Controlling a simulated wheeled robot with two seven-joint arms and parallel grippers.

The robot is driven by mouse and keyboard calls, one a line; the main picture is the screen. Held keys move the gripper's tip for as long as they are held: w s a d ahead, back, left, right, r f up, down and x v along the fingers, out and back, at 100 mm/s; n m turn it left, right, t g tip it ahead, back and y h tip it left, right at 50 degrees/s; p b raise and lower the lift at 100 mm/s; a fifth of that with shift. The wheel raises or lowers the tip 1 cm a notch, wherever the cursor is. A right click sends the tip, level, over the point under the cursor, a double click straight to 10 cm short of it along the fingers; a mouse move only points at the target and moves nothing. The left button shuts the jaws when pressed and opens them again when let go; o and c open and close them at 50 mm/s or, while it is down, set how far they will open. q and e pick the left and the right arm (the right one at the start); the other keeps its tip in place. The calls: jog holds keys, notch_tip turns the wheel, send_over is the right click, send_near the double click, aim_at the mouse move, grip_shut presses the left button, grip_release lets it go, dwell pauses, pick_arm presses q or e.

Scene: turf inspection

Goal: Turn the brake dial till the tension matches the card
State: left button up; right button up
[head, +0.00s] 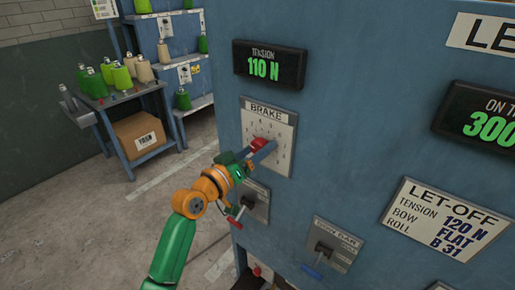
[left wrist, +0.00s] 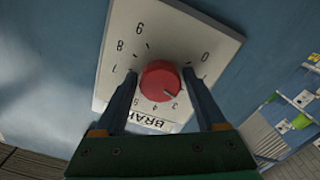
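The red brake dial (head: 258,144) sits on a white plate marked BRAKE (head: 281,128) on the blue machine face. In the left wrist view the dial (left wrist: 159,80) is between my left gripper's fingers (left wrist: 160,76); its dark mark points near the 2 and 3. My left gripper (head: 265,150) looks open, one finger on each side of the dial; contact is hard to tell. The tension display (head: 269,64) reads 110 N. The let-off card (head: 446,218) shows tension 120 N, bow FLAT, roll B 31. My right gripper is not in view.
Two lever switches sit lower on the machine: one (head: 254,203) just below the dial, one (head: 335,246) to the right. Another display (head: 487,125) reads 300. A cart with yarn cones (head: 122,78) and a carton (head: 139,135) stand at left, with open floor between.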

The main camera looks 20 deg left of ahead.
pick_arm(q)
jog(key=c, duration=1)
jog(key=shift+f+m+b, duration=0.15)
jog(key=shift+m+b, duration=0.25)
jog(key=shift+m, duration=1.1)
jog(key=o, duration=1.4)
jog(key=b+v, duration=0.2)
jog(key=v, duration=0.5)
